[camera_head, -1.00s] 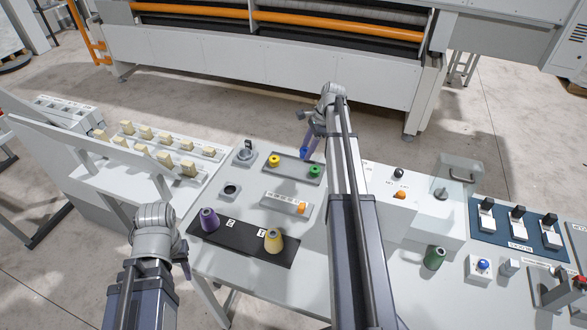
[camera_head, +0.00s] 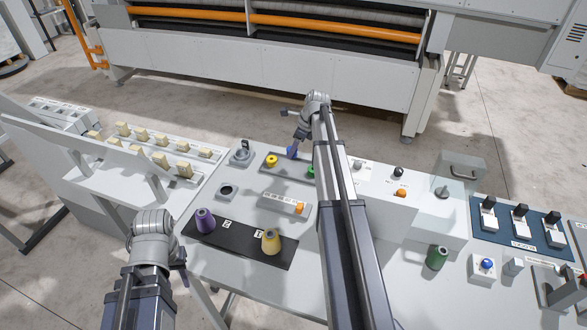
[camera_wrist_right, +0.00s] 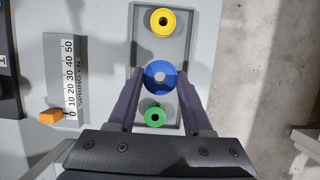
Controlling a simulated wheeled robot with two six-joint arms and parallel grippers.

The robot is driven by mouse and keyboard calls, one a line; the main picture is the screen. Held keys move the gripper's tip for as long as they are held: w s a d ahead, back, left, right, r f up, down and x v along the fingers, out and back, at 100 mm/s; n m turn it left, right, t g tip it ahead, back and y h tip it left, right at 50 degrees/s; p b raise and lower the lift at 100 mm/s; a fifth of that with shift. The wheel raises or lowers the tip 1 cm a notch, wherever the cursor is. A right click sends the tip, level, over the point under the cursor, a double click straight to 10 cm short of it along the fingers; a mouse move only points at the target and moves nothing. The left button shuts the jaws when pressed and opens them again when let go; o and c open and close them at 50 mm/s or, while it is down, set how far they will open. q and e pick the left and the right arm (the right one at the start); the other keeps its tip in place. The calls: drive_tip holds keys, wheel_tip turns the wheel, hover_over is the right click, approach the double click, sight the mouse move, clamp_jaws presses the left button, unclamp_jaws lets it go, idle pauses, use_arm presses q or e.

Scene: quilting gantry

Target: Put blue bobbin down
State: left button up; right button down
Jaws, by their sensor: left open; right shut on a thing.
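The blue bobbin (camera_wrist_right: 160,76) is between the fingers of my right gripper (camera_wrist_right: 160,84), which is shut on it. In the wrist view it lies over the grey tray (camera_wrist_right: 178,48), between the yellow bobbin (camera_wrist_right: 162,21) and the green bobbin (camera_wrist_right: 155,116). It looks larger than those two, so it seems held above the tray floor; the exact gap cannot be told. In the head view the blue bobbin (camera_head: 292,152) is at the tray's far side, and my arm partly hides the green bobbin (camera_head: 311,171). My left gripper (camera_head: 182,270) is open and empty at the table's near left.
A purple cone (camera_head: 205,220) and a yellow cone (camera_head: 271,242) stand on a black mat (camera_head: 238,240) nearer to me. A scale block with an orange slider (camera_head: 299,208) lies beside the tray. A round-holed block (camera_head: 228,192) is left of it.

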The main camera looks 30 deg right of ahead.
sight(294, 155)
use_arm(q)
drive_tip(key=shift+f+b, duration=0.95)
drive_tip(key=shift+f, duration=0.6)
use_arm(e)
drive_tip(key=shift+f, duration=1.55)
use_arm(q)
drive_tip(key=shift+f, duration=0.1)
use_arm(e)
drive_tip(key=shift+f, duration=0.1)
use_arm(q)
wheel_tip(294, 155, down, 4)
drive_tip(key=b, duration=0.3)
drive_tip(key=shift+r+b, duration=0.25)
drive_tip(key=shift+b, duration=0.1)
use_arm(e)
wheel_tip(294, 155, down, 4)
drive_tip(key=shift+r, duration=0.25)
drive_tip(key=shift+f, duration=0.2)
use_arm(q)
drive_tip(key=shift+f, duration=0.1)
use_arm(e)
drive_tip(key=shift+c, duration=1.6)
unclamp_jaws()
drive_tip(key=shift+r, duration=0.1)
use_arm(q)
wheel_tip(294, 155, up, 12)
drive_tip(key=p, duration=1.1)
drive_tip(key=shift+f, duration=0.25)
use_arm(e)
drive_tip(key=v, duration=1.2)
